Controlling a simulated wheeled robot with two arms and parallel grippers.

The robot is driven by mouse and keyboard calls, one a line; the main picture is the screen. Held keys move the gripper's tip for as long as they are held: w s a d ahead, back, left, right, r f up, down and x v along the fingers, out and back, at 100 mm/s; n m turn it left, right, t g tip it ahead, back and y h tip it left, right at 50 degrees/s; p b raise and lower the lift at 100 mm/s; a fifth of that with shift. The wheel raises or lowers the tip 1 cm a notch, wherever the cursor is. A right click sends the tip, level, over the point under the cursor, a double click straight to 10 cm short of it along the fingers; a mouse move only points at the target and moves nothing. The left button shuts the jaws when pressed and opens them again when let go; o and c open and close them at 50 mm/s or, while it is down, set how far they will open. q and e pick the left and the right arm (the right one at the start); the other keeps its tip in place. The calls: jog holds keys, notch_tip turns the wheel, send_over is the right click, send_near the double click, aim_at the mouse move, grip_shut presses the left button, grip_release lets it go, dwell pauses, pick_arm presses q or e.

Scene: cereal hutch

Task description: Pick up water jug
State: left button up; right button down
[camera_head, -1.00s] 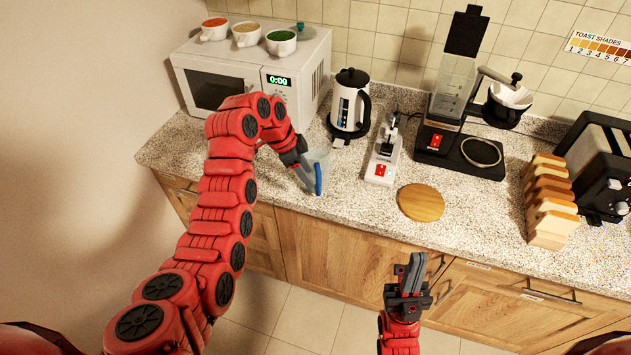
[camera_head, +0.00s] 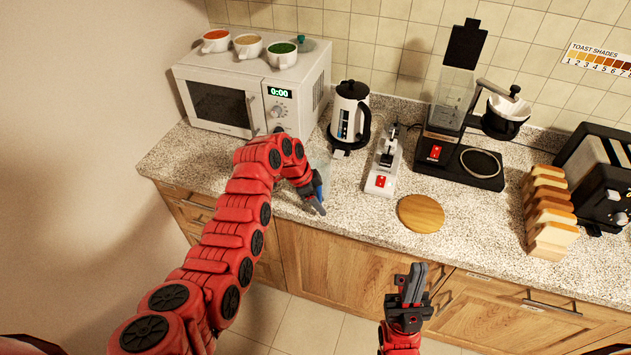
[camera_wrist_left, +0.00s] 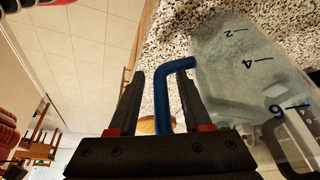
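The water jug (camera_head: 321,163) is clear, with a blue handle, and stands on the counter in front of the microwave. My left arm partly hides it in the head view. In the left wrist view the jug (camera_wrist_left: 240,62) shows its numbered side at the right, and its handle (camera_wrist_left: 160,92) runs between the fingers. My left gripper (camera_wrist_left: 161,76) is open, one finger on each side of the handle, with gaps visible. In the head view my left gripper (camera_head: 315,206) is at the handle. My right gripper (camera_head: 412,284) is empty in front of the counter; its finger gap is unclear.
The microwave (camera_head: 225,107), with several bowls on top, stands behind my left arm. The kettle (camera_head: 347,117) and a white switch device (camera_head: 384,165) are right of the jug. A round wooden board (camera_head: 421,213) lies near the counter's front edge.

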pick_arm(q)
grip_shut()
jog(key=shift+w+r, duration=0.1)
dwell(1.1)
